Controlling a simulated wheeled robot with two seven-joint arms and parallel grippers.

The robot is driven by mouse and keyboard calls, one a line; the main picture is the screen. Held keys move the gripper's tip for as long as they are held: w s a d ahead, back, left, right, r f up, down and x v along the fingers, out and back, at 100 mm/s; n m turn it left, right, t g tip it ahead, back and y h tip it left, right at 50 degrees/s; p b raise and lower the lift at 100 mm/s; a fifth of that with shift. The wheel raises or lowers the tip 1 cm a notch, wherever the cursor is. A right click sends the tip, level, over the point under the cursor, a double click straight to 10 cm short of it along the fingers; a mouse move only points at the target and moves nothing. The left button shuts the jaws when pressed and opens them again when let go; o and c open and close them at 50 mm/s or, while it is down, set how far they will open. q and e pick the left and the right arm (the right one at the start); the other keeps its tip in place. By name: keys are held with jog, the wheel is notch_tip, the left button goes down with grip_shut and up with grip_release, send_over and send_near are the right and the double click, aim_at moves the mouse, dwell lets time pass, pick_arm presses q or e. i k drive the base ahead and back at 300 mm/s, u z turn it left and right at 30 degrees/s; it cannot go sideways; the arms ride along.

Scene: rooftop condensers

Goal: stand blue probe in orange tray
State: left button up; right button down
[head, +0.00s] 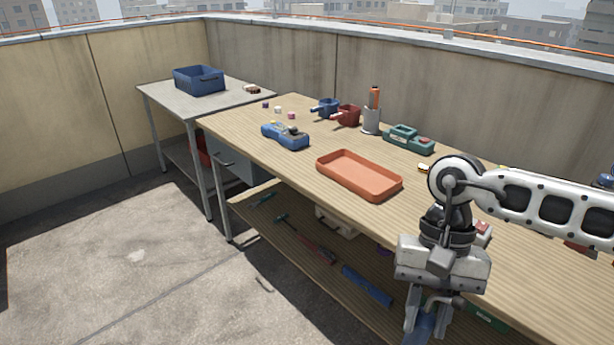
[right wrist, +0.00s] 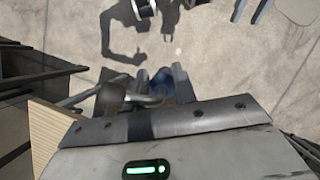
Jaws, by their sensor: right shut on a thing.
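The orange tray (head: 358,176) lies on the wooden workbench, and its floor looks empty. My right gripper (head: 428,322) is at the bottom of the head view, in front of the bench's front edge and to the right of the tray. It is shut on a blue thing (head: 421,332), which looks like the blue probe. The picture's lower edge cuts most of it off. In the right wrist view the blue piece (right wrist: 163,80) shows small between the fingers (right wrist: 168,88), with the ground beyond. My left gripper is in neither view.
On the workbench (head: 240,128) stand a blue meter (head: 286,136), blue and red clamps (head: 347,115), a grey holder (head: 371,121) with an orange-handled tool, and a green device (head: 409,139). A blue basket (head: 199,80) is on the side table. A lower shelf holds tools.

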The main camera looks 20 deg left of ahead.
aim_at(358, 178)
jog(key=u, duration=3.3)
jog(key=i, duration=0.15)
jog(key=z, duration=1.9)
jog(key=i, duration=1.1)
jog(key=z, duration=1.1)
jog(key=i, duration=1.1)
jog(key=z, duration=0.3)
